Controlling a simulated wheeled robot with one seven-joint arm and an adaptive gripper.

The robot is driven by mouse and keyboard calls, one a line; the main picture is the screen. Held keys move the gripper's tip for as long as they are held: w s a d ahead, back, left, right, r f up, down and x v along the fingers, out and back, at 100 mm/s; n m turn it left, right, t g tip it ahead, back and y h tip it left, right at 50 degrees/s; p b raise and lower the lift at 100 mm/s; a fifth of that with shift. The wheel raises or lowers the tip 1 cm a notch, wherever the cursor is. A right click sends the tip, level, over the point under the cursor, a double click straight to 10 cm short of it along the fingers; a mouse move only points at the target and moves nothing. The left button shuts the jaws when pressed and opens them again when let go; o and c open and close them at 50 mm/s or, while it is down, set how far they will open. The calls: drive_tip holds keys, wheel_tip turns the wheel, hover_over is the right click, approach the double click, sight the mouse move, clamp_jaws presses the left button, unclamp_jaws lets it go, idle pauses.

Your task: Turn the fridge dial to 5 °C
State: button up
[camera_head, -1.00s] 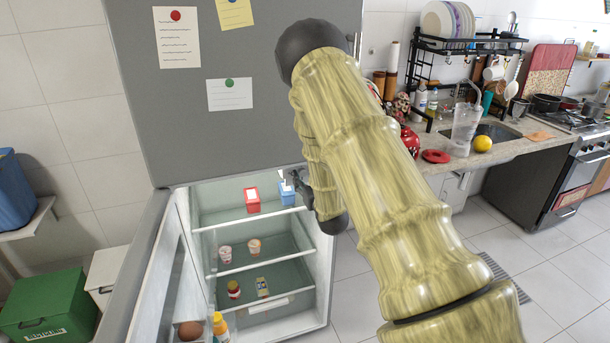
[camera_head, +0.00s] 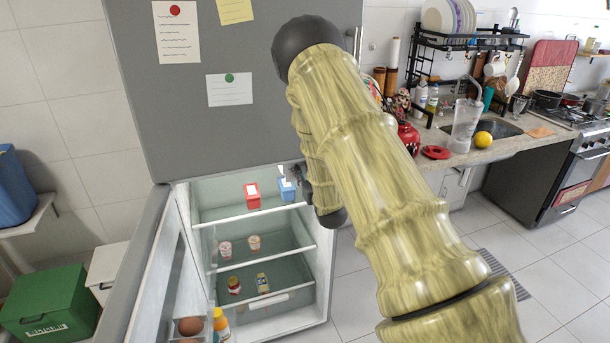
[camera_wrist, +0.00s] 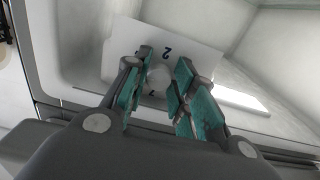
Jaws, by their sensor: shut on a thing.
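The fridge dial (camera_wrist: 158,79) is a small pale round knob on a white plate (camera_wrist: 192,45) in the wrist view. A dark "2" shows upside down on the plate above the knob; the other marks are hidden or too small to read. My gripper (camera_wrist: 160,88) has its two teal-padded fingers on either side of the knob, shut on it. In the head view my gripper (camera_head: 296,180) is at the upper right of the open fridge's (camera_head: 205,250) interior, partly hidden by my arm. The dial cannot be made out there.
A red container (camera_head: 252,196) and a blue container (camera_head: 286,190) stand on the top shelf, the blue one close to my gripper. Cups, jars and bottles are lower down. The fridge door (camera_head: 140,270) stands open at left. A green box (camera_head: 45,305) is on the floor.

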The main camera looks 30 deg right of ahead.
drive_tip(key=shift+d+n+b, duration=0.1)
drive_tip(key=shift+n+b, duration=2.4)
drive_tip(key=shift+n, duration=0.2)
drive_tip(key=o, duration=1)
drive_tip(key=shift+r, duration=0.1)
